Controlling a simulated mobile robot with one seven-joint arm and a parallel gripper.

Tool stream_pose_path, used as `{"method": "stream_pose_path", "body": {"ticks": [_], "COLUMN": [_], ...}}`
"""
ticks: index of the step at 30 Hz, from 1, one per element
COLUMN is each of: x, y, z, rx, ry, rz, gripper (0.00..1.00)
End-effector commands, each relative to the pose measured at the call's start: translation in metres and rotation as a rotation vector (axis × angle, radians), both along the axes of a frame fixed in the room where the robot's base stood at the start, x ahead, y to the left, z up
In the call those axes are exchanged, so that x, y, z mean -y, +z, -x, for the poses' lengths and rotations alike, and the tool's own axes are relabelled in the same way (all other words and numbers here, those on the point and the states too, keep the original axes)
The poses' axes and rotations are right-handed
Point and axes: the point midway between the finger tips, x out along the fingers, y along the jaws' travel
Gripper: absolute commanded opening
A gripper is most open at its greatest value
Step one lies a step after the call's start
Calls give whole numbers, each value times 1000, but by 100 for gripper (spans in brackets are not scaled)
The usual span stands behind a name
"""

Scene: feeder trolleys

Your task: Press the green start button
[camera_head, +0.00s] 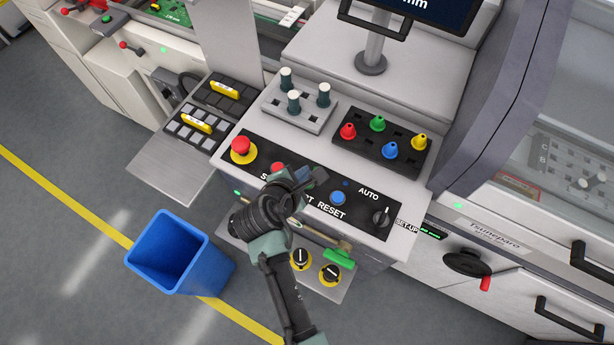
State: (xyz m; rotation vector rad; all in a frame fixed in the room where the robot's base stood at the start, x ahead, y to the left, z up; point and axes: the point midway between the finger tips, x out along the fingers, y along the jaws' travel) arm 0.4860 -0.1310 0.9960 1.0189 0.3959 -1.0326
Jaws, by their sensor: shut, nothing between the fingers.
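The control panel (259,182) is a black strip on the front of the grey machine. The green start button does not show; my gripper and wrist cover the part of the panel where the letters "RT" peek out. My gripper (318,177) is shut and empty, over the panel between the red stop button (277,168) and the blue reset button (338,198). I cannot tell whether it touches the panel.
A red emergency button (241,149) on a yellow base sits at the panel's left. An AUTO selector knob (380,216) is at its right. Colored nozzles stand in a black holder (378,162) behind the panel. A blue bin (168,284) stands on the floor at left.

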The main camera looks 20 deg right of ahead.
Motion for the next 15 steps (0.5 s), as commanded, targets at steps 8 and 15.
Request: {"method": "stream_pose_path", "body": {"ticks": [8,15], "x": [0,0], "y": [-20,-19], "z": [0,0], "rx": [0,0], "ry": [0,0], "rz": [0,0], "gripper": [0,0]}}
